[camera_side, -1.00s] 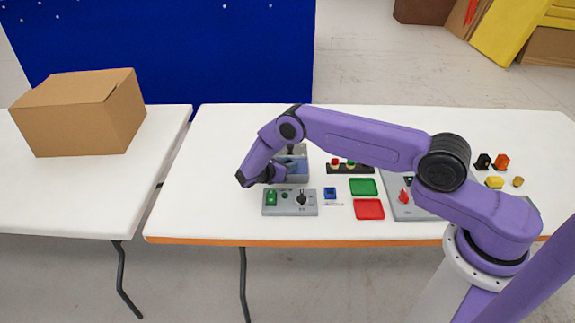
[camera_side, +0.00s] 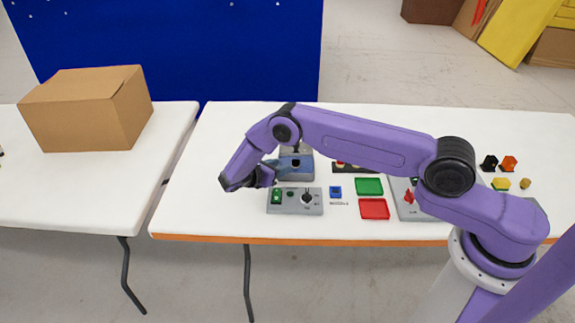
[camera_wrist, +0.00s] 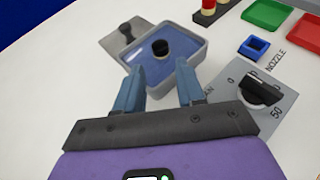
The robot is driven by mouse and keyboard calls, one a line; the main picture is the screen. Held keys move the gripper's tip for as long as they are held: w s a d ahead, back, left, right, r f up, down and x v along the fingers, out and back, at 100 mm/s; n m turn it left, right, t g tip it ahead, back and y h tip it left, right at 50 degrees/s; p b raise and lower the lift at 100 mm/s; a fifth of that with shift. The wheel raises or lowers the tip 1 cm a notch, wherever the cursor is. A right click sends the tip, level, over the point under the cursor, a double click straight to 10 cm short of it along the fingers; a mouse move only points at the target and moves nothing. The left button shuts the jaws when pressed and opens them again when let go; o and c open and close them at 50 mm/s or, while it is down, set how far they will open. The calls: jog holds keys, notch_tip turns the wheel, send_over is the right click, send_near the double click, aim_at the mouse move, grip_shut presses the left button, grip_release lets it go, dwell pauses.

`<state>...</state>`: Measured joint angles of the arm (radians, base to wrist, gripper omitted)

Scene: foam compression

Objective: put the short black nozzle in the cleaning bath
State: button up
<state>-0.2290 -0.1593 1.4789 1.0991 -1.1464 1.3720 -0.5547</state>
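The cleaning bath is a grey tray with a blue inside (camera_wrist: 188,48); it also shows in the side view (camera_side: 297,176). A short black round piece, which looks like the short black nozzle (camera_wrist: 160,48), stands in the bath near its middle. My gripper (camera_wrist: 159,70) has two blue fingers spread apart with nothing between them. The fingertips are at the near edge of the bath, and the black piece lies beyond them, apart from both. In the side view my gripper (camera_side: 272,168) is just left of the bath.
A grey panel with a black knob (camera_wrist: 262,90) lies right of my fingers. A small blue square holder (camera_wrist: 254,47), a green tray (camera_side: 369,186) and a red tray (camera_side: 374,209) are farther right. Small black and orange parts (camera_side: 508,163) stand at the far right.

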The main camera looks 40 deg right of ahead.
jog(key=shift+v, duration=1.85)
jog(key=shift+a+r, duration=0.15)
jog(key=shift+r, duration=0.1)
jog(key=s+a+r+m+y, duration=0.2)
jog(key=s+a+r+y, duration=0.1)
jog(key=s+r, duration=0.4)
jog(key=s+a+r+m+y, duration=0.1)
jog(key=s+a+r+y, duration=0.2)
jog(key=s+r, duration=0.4)
jog(key=s+d+r+m+y, duration=0.2)
jog(key=s+d+r+y, duration=0.1)
jog(key=s, duration=1)
jog(key=s+d+r+m+g+y, duration=0.1)
jog(key=s+d+r+y, duration=0.2)
jog(key=s, duration=1.1)
jog(key=shift+d+r+m+y, duration=0.35)
jog(key=shift+r+m+y, duration=0.05)
jog(key=shift+r+y, duration=0.55)
jog(key=shift+r, duration=0.1)
jog(key=shift+c, duration=0.2)
